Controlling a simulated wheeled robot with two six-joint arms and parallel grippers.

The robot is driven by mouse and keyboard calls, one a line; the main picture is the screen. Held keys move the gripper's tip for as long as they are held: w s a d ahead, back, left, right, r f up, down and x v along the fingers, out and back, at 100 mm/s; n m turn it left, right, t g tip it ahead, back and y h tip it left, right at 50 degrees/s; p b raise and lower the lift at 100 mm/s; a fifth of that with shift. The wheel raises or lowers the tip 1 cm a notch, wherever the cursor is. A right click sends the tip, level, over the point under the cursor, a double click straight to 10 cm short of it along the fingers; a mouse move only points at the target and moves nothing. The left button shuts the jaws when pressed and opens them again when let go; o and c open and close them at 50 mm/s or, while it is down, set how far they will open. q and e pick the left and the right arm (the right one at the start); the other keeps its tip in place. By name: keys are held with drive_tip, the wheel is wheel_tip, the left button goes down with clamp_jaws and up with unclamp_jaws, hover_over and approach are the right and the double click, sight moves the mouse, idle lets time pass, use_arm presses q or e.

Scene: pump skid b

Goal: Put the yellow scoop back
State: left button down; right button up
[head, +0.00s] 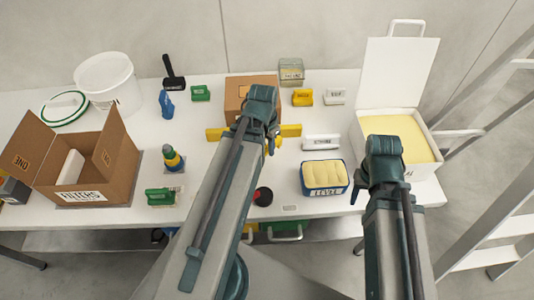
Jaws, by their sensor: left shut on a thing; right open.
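A long yellow bar-shaped thing (217,133) shows on both sides of my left wrist in the head view. Its middle is hidden by my arm, and I cannot make out a scoop shape. My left gripper (268,140) is shut on this yellow bar in front of a cardboard box (238,90). I cannot tell its height above the table. A blue tray (325,191) with a pale yellow padded inside and a label like "LEVEL" sits right of it. My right gripper (382,187) is open and empty, right of the tray.
A white lidded box (397,72) with yellow filling stands at the right. A small yellow labelled block (302,97) is at the back. An open cardboard box (112,160) and white bucket (107,80) stand left. A white labelled block (320,142) lies behind the tray.

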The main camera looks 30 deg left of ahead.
use_arm(q)
drive_tip(key=shift+f+b, duration=0.65)
drive_tip(key=shift+f, duration=0.5)
use_arm(e)
drive_tip(key=shift+f, duration=1.15)
use_arm(q)
drive_tip(key=shift+f, duration=0.1)
use_arm(e)
drive_tip(key=shift+f, duration=0.1)
use_arm(q)
drive_tip(key=shift+f, duration=0.15)
use_arm(e)
drive_tip(key=shift+f, duration=0.15)
use_arm(q)
drive_tip(key=c, duration=0.6)
unclamp_jaws()
drive_tip(key=shift+r, duration=0.25)
use_arm(e)
drive_tip(key=shift+r, duration=0.25)
use_arm(q)
drive_tip(key=r+p, duration=1.2)
drive_tip(key=shift+s+a, duration=0.1)
drive_tip(key=shift+s, duration=0.3)
use_arm(e)
wheel_tip(320, 180, up, 12)
